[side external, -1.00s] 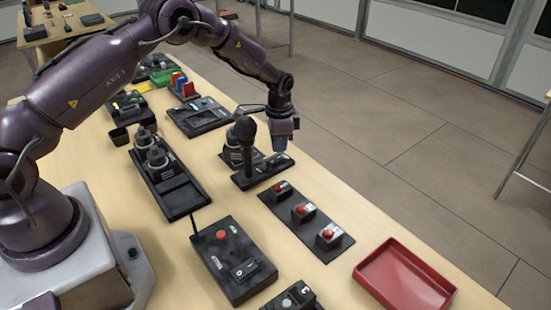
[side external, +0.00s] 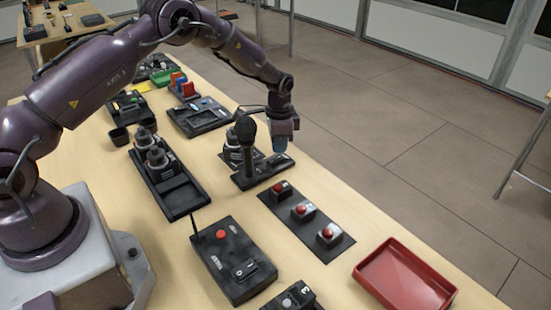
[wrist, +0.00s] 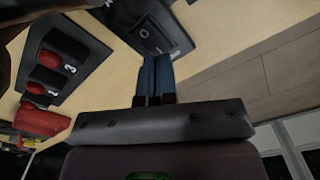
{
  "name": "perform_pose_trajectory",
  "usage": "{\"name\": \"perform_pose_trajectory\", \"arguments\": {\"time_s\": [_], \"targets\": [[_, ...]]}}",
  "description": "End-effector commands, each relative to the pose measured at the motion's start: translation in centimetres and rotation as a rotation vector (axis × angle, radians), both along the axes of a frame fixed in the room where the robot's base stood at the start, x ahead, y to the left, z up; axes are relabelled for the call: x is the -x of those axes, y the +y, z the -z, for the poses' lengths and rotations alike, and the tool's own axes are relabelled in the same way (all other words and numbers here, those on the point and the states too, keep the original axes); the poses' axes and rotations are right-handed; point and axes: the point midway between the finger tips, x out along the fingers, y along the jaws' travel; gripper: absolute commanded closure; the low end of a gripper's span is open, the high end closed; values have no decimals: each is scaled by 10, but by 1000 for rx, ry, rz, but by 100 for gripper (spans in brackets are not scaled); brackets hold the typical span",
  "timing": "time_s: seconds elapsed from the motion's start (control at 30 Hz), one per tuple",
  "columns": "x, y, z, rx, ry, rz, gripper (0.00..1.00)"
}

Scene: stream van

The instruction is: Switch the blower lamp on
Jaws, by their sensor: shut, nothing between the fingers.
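A dark stalk with a rounded head (side external: 246,134) stands on a black base (side external: 246,181). No readable label shows that it is the blower lamp, and no lit lamp is visible. A black rocker switch (wrist: 160,30) with a white O mark sits on a panel in the wrist view. My gripper (side external: 281,149) is shut and empty, pointing down over the right end of the base in the side view. In the wrist view its blue fingertips (wrist: 156,58) are at the near edge of the switch panel; I cannot tell whether they touch it.
A black panel with red buttons (side external: 301,211) lies just in front of the base. A black control box (side external: 233,256) with a red button and a rocker lies nearer the camera. A red tray (side external: 404,275) stands at the right. Black pieces stand in a tray (side external: 181,199) on the left.

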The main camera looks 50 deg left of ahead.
Motion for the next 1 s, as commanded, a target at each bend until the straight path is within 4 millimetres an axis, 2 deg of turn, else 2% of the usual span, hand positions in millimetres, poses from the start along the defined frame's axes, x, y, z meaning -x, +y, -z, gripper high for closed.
{"name": "perform_pose_trajectory", "arguments": {"time_s": [1.0], "targets": [[0, 0, 16, 0, 0, 0, 100]]}}
